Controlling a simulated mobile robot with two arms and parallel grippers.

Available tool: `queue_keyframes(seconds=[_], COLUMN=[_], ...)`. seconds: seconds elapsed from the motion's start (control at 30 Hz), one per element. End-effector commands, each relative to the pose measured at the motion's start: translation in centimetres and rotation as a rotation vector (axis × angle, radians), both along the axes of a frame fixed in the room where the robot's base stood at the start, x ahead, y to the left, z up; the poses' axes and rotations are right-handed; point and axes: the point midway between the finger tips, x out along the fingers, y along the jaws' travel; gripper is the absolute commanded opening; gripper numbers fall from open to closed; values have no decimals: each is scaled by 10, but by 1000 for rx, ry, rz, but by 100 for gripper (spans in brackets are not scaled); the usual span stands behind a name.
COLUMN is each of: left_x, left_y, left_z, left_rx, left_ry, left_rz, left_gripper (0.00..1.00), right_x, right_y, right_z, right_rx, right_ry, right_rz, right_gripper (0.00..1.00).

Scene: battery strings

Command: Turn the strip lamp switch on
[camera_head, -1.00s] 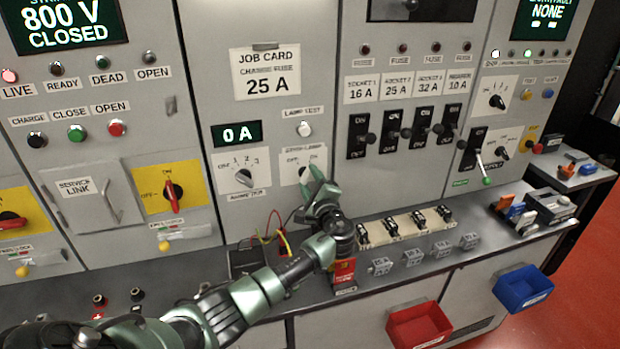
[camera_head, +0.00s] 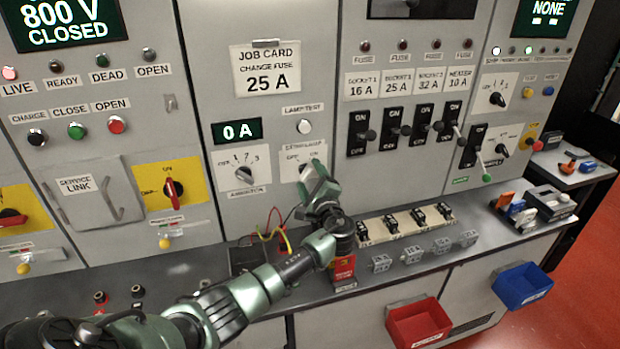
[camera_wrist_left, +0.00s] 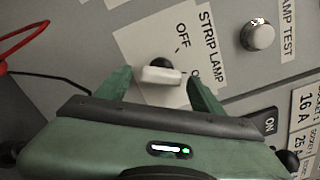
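The strip lamp switch shows in the left wrist view as a small white knob (camera_wrist_left: 161,75) with a dark base on a pale plate (camera_wrist_left: 136,42). The plate reads STRIP LAMP and OFF; a second position label is partly hidden by a finger. I cannot tell which position the knob points to. My left gripper (camera_wrist_left: 157,88) is open, with one green finger on each side of the knob and visible gaps to both. In the head view my left gripper (camera_head: 313,178) is at the plate (camera_head: 291,153) and hides most of the switch. My right gripper is not in view.
The lamp test button (camera_head: 304,127) sits just above the plate. The ammeter selector knob (camera_head: 243,174) is to its left, and black breaker levers (camera_head: 361,131) are to its right. A red and black block (camera_head: 344,272) and a fuse rack (camera_head: 405,224) sit on the bench below.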

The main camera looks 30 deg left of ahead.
Motion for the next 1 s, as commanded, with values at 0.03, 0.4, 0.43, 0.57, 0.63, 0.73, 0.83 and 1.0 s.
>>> queue_keyframes(seconds=[0.03,0.4,0.43,0.57,0.63,0.73,0.83,1.0], left_x=[-1,-35,-38,-47,-49,-51,-51,-51], left_y=[-1,-41,-45,-56,-58,-60,-59,-59], left_z=[0,-4,-3,-2,-1,-1,-1,0], left_rx=[0,-3,-2,-1,-1,0,0,1], left_ry=[0,0,-1,1,0,1,1,1], left_rz=[0,-2,-3,-2,-1,1,1,0], left_gripper=[67,67,67,67,67,67,67,67], right_x=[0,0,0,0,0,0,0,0], right_y=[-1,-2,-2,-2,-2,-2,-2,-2], right_z=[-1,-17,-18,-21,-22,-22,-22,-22], right_rx=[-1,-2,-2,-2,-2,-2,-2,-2], right_ry=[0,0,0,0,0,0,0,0], right_rz=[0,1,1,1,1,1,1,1], right_gripper=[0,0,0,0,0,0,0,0])
